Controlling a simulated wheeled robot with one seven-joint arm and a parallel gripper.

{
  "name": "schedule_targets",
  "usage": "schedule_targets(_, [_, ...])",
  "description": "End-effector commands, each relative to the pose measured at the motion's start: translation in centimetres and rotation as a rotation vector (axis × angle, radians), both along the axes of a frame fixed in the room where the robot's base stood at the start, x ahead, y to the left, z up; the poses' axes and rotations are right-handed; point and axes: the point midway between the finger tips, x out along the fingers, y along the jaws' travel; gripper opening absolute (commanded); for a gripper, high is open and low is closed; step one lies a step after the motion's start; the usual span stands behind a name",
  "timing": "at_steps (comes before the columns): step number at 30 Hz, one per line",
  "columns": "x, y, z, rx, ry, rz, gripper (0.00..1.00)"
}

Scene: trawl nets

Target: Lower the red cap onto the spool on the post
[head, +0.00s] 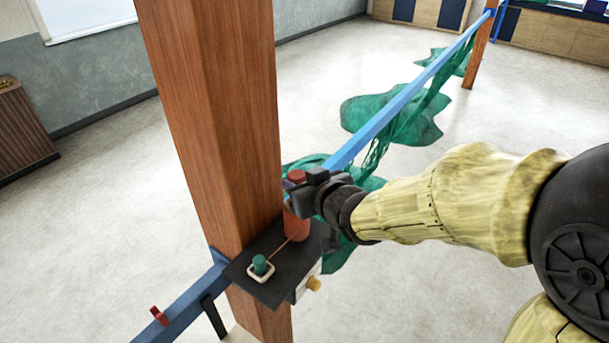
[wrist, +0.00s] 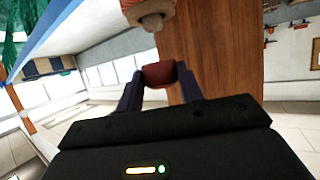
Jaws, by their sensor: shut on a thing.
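The red cap (head: 297,176) is held between the fingers of my gripper (head: 301,190). In the wrist view, the dark red cap (wrist: 158,74) sits between the two dark fingertips. The orange-red spool (head: 296,227) stands upright on a black shelf (head: 262,289) at the wooden post (head: 215,120). The spool also shows at the top edge of the wrist view (wrist: 150,8), with a pale end facing the cap. A gap separates cap and spool there. In the head view my gripper hides part of the spool's upper end.
A green peg (head: 260,265) in a pale square holder is on the shelf, with a thin cord running towards the spool. A yellow knob (head: 313,284) sticks out at the shelf's side. A blue rail (head: 405,95) with green nets (head: 395,119) runs behind.

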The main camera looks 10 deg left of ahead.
Motion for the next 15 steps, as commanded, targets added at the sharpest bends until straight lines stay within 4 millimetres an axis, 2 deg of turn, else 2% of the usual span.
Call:
schedule_targets(8, [-0.1,0.1,-0.1,0.0,0.0,0.002,0.15])
schedule_targets(15, [0.0,0.1,-1.3,0.0,0.0,0.001,0.15])
